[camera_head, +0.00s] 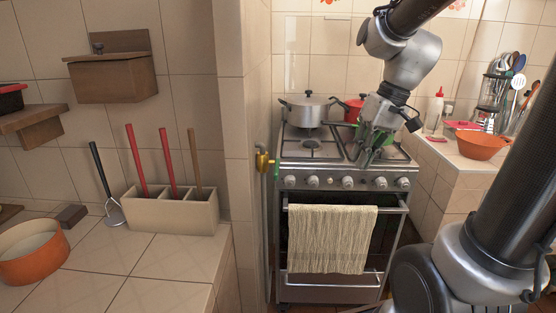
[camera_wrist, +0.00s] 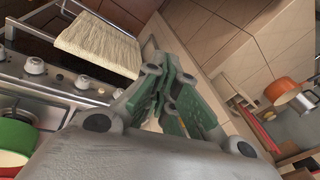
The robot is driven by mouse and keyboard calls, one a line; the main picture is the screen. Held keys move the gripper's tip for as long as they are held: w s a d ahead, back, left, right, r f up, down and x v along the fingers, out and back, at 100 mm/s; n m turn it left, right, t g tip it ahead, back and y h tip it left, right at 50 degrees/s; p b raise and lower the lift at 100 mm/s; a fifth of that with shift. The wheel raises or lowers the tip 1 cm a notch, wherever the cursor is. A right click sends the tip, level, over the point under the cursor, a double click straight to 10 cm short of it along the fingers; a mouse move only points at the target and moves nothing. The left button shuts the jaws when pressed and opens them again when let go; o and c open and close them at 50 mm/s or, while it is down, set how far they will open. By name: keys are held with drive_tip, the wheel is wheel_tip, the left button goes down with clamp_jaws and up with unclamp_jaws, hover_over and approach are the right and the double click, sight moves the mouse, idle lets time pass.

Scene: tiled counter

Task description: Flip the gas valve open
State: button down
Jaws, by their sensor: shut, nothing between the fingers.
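The gas valve (camera_head: 263,163) is a yellow fitting on the tiled wall edge, left of the stove, with a grey hose hanging below it and a small green part at its right. My gripper (camera_head: 367,160) is over the right part of the stove top, well to the right of the valve and apart from it. In the wrist view my gripper (camera_wrist: 168,72) shows its green-grey fingers closed together with nothing held. I cannot make out the valve in the wrist view. The valve's handle position is too small to tell.
The stove (camera_head: 290,150) carries a silver pot (camera_head: 310,112), a red pot (camera_head: 354,108) and a green pan. A cream towel (camera_head: 331,240) hangs on the oven door. An orange bowl (camera_head: 482,145) is on the right counter. A utensil box (camera_head: 160,213) is left of the wall edge.

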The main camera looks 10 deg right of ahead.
drive_tip(key=w+a+r+n+t+y, duration=0.1)
drive_tip(key=w+a+r+n+y, duration=0.4)
drive_tip(key=w+a+n, duration=0.4)
drive_tip(key=w+r+n, duration=0.1)
drive_tip(key=w+n, duration=0.1)
drive_tip(key=n, duration=0.2)
drive_tip(key=shift+w+a+n+y, duration=0.3)
drive_tip(key=shift+w+n, duration=0.1)
hover_over(277, 169)
wheel_tip(277, 169, down, 7)
drive_tip(key=shift+d+f, duration=0.2)
drive_tip(key=shift+f, duration=1.85)
